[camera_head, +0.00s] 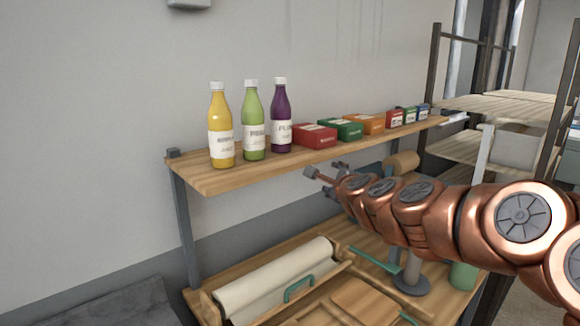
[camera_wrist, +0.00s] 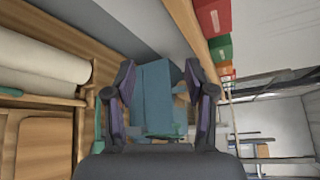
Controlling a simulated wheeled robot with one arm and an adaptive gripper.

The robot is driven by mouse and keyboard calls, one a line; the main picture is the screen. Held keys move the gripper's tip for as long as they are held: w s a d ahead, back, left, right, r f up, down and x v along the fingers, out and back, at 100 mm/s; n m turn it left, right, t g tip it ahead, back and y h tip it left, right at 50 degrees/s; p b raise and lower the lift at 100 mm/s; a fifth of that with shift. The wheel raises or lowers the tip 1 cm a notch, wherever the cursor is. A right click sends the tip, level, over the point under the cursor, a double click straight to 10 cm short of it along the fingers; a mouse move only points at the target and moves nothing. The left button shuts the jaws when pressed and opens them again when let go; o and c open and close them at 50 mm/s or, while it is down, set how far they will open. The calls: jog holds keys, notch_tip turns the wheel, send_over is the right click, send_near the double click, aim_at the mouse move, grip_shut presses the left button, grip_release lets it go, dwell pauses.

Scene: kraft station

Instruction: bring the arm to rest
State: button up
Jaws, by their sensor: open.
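My copper-coloured arm (camera_head: 440,220) reaches in from the right, and its gripper (camera_head: 325,172) is just below the upper shelf's front edge. In the wrist view my gripper (camera_wrist: 160,80) has its two dark fingers spread apart. A blue-teal box-like thing (camera_wrist: 154,85) shows between the fingers in that view; I cannot tell how far beyond them it stands. I see nothing clamped in the fingers.
The upper shelf (camera_head: 225,180) carries yellow (camera_head: 221,130), green (camera_head: 253,125) and purple (camera_head: 281,120) bottles and several small boxes (camera_head: 315,136). Below lie a white paper roll (camera_head: 275,278), a wooden board (camera_head: 365,298) and a grey round stand (camera_head: 411,283). A rack (camera_head: 490,103) stands at right.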

jog(key=s+a+f+n+g+y, duration=0.1)
jog(key=s+a+f+n+g, duration=0.3)
jog(key=s, duration=0.3)
jog(key=s+a+f+n+g+y, duration=0.1)
jog(key=s+f+n, duration=0.2)
jog(key=s+n, duration=0.35)
jog(key=s+a+f+n+g+y, duration=0.1)
jog(key=s+a+f+n+g, duration=0.25)
jog(key=s, duration=0.45)
jog(key=s+d+f+n+g+h, duration=0.1)
jog(key=s+d+f+n+g, duration=0.1)
jog(key=s+d, duration=0.3)
jog(key=s+d+f+n+g+h, duration=0.2)
jog(key=s+d+f, duration=0.3)
jog(key=s, duration=0.9)
jog(key=s+d+f+n+g+h, duration=0.2)
jog(key=s+d+f+n+g, duration=0.1)
jog(key=s, duration=0.6)
jog(key=d+f+g, duration=0.1)
jog(key=d, duration=0.1)
jog(key=shift+s+d+f+g, duration=0.15)
jog(key=shift+s+d+g, duration=0.2)
jog(key=shift+s, duration=0.05)
